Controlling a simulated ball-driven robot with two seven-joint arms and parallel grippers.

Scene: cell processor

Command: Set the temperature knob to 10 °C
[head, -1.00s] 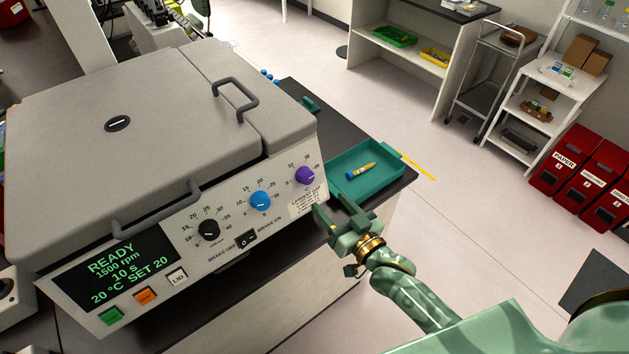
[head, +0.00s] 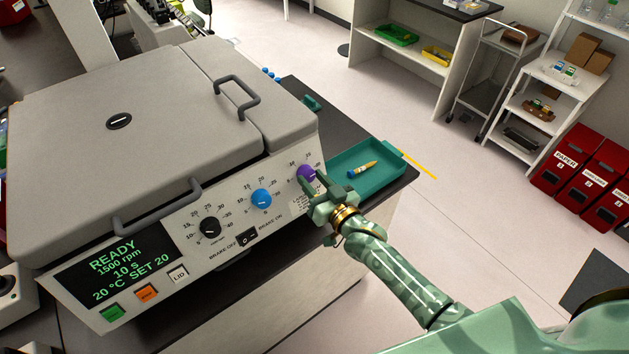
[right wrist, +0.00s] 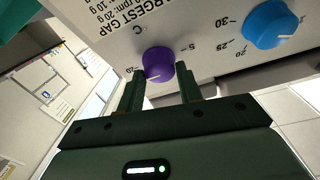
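The centrifuge-like machine's front panel carries a purple knob (head: 306,172) at its right end, with a scale around it. In the right wrist view the purple knob (right wrist: 158,61) has a "C" beside it, and a white pointer line on its face. The display (head: 118,269) reads READY, 1500 rpm, 10 s, 20 °C SET 20. My right gripper (head: 312,182) is open at the purple knob. In the right wrist view its fingertips (right wrist: 162,76) stand on either side of the knob's near edge; I cannot tell whether they touch it. My left gripper is out of view.
A blue knob (head: 261,199) and a black knob (head: 210,227) sit left of the purple one. A brake switch (head: 248,237) and several buttons lie below. A teal tray (head: 390,158) with a small blue-and-yellow item stands right of the machine. Grey lid handles (head: 158,208) stick out above the panel.

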